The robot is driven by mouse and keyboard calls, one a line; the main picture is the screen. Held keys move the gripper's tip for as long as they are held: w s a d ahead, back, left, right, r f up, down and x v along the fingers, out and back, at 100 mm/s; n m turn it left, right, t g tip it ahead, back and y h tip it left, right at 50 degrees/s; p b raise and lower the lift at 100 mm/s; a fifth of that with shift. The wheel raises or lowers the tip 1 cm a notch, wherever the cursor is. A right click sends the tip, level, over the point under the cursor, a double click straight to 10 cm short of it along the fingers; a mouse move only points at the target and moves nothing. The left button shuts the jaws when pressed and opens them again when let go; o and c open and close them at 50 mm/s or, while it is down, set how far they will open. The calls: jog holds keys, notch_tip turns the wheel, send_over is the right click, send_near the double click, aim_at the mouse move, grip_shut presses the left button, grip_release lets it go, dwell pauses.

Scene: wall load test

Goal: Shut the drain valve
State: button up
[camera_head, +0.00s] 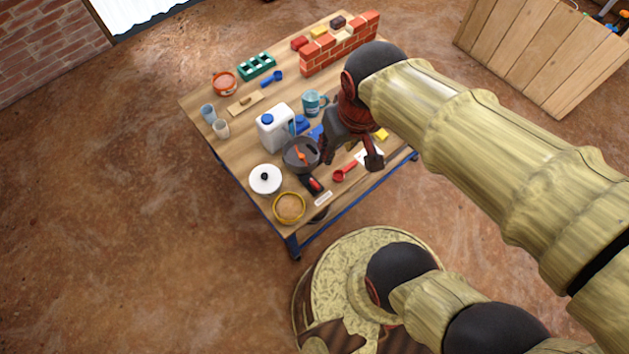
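I cannot clearly make out a drain valve. A dark round pot (296,160) on the table has a thin orange part (300,153) across its top; whether this is the valve I cannot tell. A white jug (273,133) with a blue cap stands just behind the pot, with blue pieces (301,124) beside it. My gripper (350,161) shows over the table, to the right of the pot in the picture. Its two fingers are spread, with nothing seen between them. It hides part of the table behind it.
The wooden table (232,153) also holds a white lid (265,179), a tan bowl (289,207), a red scoop (345,171), a teal mug (313,103), cups (221,128), a green block tray (257,66) and a small brick wall (343,46). A wooden crate (540,50) stands at upper right.

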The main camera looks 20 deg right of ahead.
jog(key=w+f+g, duration=0.3)
jog(key=f+g, duration=0.1)
jog(key=f, duration=1)
jog(key=n+t, duration=0.1)
jog(key=n, duration=0.2)
send_over(315, 183)
notch_tip(315, 183, down, 21)
jog(key=shift+s+r+b, duration=0.1)
jog(key=shift+r+b, duration=0.05)
jog(key=shift+b, duration=0.3)
jog(key=shift+w+n, duration=0.2)
jog(key=shift+n, duration=0.1)
notch_tip(315, 183, down, 8)
jog(key=b, duration=0.2)
jog(key=shift+r+b, duration=0.15)
jog(key=shift+b, duration=0.2)
jog(key=shift+c, duration=1.1)
grip_shut()
